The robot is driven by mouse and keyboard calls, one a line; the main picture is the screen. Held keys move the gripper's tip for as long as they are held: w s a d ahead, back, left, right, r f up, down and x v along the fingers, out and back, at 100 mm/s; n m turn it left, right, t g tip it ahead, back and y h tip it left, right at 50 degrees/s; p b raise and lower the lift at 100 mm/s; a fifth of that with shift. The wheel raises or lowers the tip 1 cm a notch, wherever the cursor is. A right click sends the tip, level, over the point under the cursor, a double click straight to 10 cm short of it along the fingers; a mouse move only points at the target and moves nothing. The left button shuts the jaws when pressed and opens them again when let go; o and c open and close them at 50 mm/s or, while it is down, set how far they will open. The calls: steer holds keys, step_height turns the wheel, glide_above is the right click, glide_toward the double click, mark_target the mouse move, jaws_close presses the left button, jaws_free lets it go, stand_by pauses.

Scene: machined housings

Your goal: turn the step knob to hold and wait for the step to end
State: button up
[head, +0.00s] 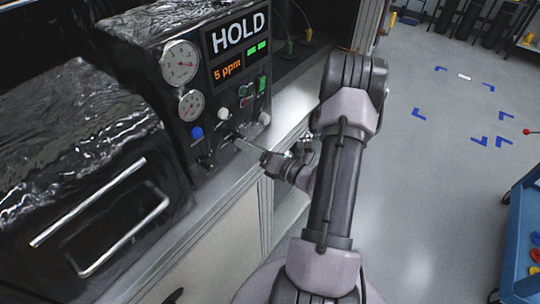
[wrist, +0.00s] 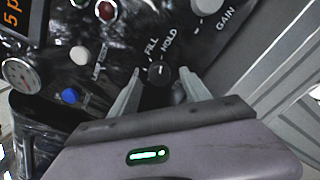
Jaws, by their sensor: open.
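The step knob (wrist: 158,71) is small and black, on the dark front panel, with the words FILL and HOLD printed beside it. My gripper (wrist: 161,76) is open, with one finger on each side of the knob; I cannot tell whether they touch it. The knob's exact pointer direction is too small to read. In the head view my gripper (head: 238,143) is at the lower part of the panel and the knob is hard to make out. The display (head: 238,45) reads HOLD in white, 5 ppm in orange, with two green bars lit.
Two round gauges (head: 180,62) and a blue button (head: 197,132) are left of the knob. A GAIN knob (wrist: 207,5) is close by. A black-wrapped box with metal handles (head: 88,202) stands at left. The floor at right is open, with a blue cart (head: 518,245) at the edge.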

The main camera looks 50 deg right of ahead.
steer(key=s+d+p, duration=0.1)
steer(key=s, duration=1.4)
steer(key=shift+s, duration=0.35)
steer(key=shift+d, duration=0.15)
steer(key=w+a+r+n+g+y+b, duration=0.2)
steer(key=a+n+g+y+b, duration=0.15)
steer(key=a+n+g, duration=0.6)
steer(key=w+a+r+n+g+y+b, duration=0.1)
steer(key=w+a+n+g+y+b, duration=0.3)
steer(key=a+n, duration=0.9)
steer(key=s+a+r+n+h+b, duration=0.2)
steer(key=s+a+n+h, duration=0.1)
steer(key=n, duration=0.5)
steer(key=s+a+r+n+t+h+b, duration=0.1)
steer(key=s+a+r+n+h+b, duration=0.1)
steer(key=a+n, duration=0.4)
steer(key=s+n+h, duration=0.1)
steer(key=n+h, duration=0.1)
steer(key=n, duration=0.1)
steer(key=shift+s+r, duration=0.15)
steer(key=shift+s, duration=0.05)
